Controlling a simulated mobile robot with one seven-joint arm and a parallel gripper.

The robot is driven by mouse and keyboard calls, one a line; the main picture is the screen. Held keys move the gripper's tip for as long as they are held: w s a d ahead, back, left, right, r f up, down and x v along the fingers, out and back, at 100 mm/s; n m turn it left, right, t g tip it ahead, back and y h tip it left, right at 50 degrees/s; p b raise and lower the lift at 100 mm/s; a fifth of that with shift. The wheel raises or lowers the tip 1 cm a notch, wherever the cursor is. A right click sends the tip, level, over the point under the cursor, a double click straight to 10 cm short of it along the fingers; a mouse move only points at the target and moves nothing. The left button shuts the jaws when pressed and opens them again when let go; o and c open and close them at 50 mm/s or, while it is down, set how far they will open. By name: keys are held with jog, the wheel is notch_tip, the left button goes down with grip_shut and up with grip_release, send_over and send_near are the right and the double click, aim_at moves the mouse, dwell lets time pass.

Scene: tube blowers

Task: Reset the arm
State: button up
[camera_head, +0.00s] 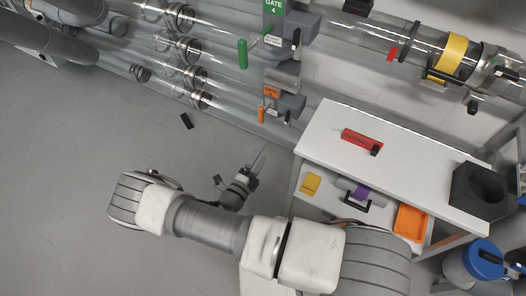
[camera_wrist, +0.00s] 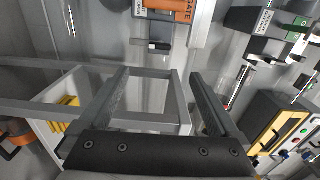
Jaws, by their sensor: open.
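My arm reaches across the lower middle of the head view. My gripper (camera_head: 259,160) is at its end, left of the white table, above the grey floor. In the wrist view my gripper (camera_wrist: 160,75) shows two dark fingers spread wide apart with nothing held between them. Behind the fingers is the grey frame of the table. The gripper is apart from the orange gate handle (camera_head: 261,114) in the head view.
The white table (camera_head: 330,118) carries a red tagged block (camera_head: 361,140) and a black holder (camera_head: 478,190). Its lower shelf holds a yellow item (camera_head: 311,184) and an orange tray (camera_head: 410,223). Glass tubes (camera_head: 125,65) run along the back. A blue-lidded bin (camera_head: 482,256) stands right. Left floor is mostly clear.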

dwell(0.4)
jog(key=s+d+r+m+g+y, duration=0.1)
jog(key=s+d+r+m+g, duration=0.15)
jog(key=r+m+g, duration=0.5)
jog(key=s+d+r+m+g+y, duration=0.1)
jog(key=s+d+r+m+g, duration=0.2)
jog(key=r+m, duration=0.9)
jog(key=s+d+r+m+g+y, duration=0.15)
jog(key=d+r+m+g, duration=0.3)
jog(key=r+m, duration=0.55)
jog(key=s+r+m+t+y, duration=0.65)
jog(key=s+r+m, duration=0.65)
jog(key=m, duration=0.5)
notch_tip(320, 180, up, 17)
jog(key=w+p, duration=0.1)
jog(key=p, duration=1.5)
jog(key=shift+g, duration=0.45)
jog(key=shift+d, duration=0.1)
